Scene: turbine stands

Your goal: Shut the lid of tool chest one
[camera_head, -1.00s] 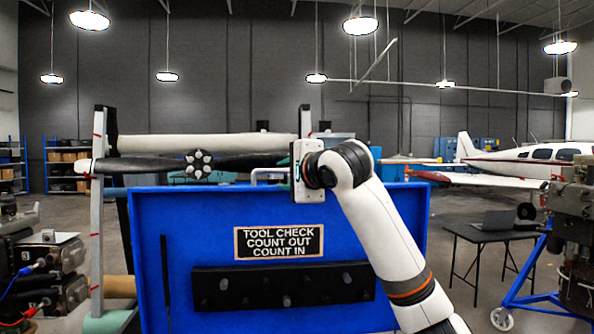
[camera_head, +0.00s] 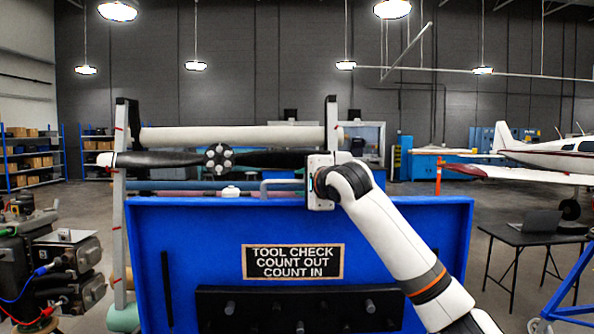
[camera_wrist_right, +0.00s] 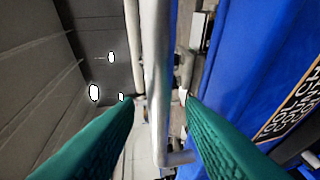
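The blue lid (camera_head: 220,225) of the tool chest stands upright in the head view, its inner face toward me. It carries a "TOOL CHECK COUNT OUT COUNT IN" sign (camera_head: 293,262). A grey bar handle (camera_head: 283,183) rises at its top edge. My right gripper (camera_head: 320,181) is at the right end of this handle, and its fingers are hidden in the head view. In the right wrist view, the handle bar (camera_wrist_right: 156,80) runs between the two green fingers (camera_wrist_right: 160,102), with a gap on each side. The gripper is open. My left gripper is not in view.
A propeller (camera_head: 220,158) on a stand is behind the lid. A black rack (camera_head: 300,308) with several pegs is on the lid's inner face. Engine parts (camera_head: 60,265) stand at left. A table with a laptop (camera_head: 535,225) and a parked aircraft (camera_head: 545,150) are at right.

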